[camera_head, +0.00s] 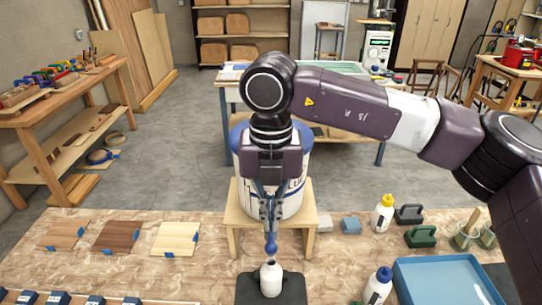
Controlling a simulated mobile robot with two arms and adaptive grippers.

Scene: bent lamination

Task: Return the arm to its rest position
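My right arm comes in from the right and reaches over the workbench. Its gripper (268,222) points down, above a small white bottle (271,280) on a dark pad (293,292) at the front edge. A blue rounded piece (271,246) is directly below the fingertips and just above the bottle's neck. The fingers are close together. I cannot tell whether they grip the blue piece or only stand over it. My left gripper is not in view.
A wooden stool (233,238) carries a large white and blue bucket (293,200) behind the gripper. Wood samples (120,237) lie left.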

